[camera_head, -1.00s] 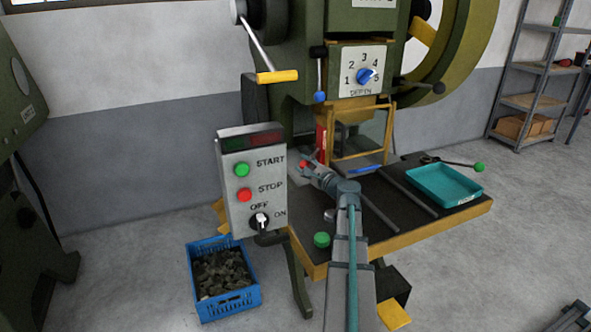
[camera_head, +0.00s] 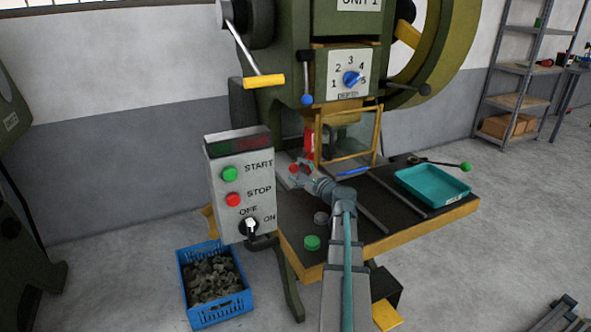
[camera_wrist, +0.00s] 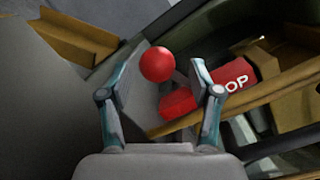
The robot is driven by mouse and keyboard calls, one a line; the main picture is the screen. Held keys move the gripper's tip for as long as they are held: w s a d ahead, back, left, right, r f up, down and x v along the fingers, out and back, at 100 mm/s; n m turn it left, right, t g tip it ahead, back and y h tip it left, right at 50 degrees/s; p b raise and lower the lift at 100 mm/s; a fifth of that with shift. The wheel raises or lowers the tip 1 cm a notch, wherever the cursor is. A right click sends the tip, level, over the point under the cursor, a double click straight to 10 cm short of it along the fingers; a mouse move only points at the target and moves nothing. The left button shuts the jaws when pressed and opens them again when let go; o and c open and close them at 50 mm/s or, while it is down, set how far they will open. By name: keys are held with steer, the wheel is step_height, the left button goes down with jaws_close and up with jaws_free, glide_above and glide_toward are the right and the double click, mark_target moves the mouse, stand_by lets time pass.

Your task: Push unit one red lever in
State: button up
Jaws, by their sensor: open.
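The red lever's round knob (camera_wrist: 158,64) shows between the open fingertips of my gripper (camera_wrist: 161,72) in the wrist view. A clear gap lies on each side of the knob, and I cannot tell how deep it sits between the fingers. In the head view the red knob (camera_head: 293,169) is small, right at the tip of my gripper (camera_head: 297,173), beside the press on unit 1. The lever's shaft is mostly hidden. A red part with white letters "OP" (camera_wrist: 235,75) lies just right of the knob in the wrist view.
The control box (camera_head: 240,185) with START and STOP buttons stands left of my arm. A yellow guard frame (camera_head: 348,140) is behind the gripper. A teal tray (camera_head: 432,185) sits on the bench at right. A blue crate (camera_head: 215,283) is on the floor.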

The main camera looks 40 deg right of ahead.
steer(key=s, duration=0.9)
steer(key=shift+s+a, duration=0.35)
steer(key=shift+a, duration=0.05)
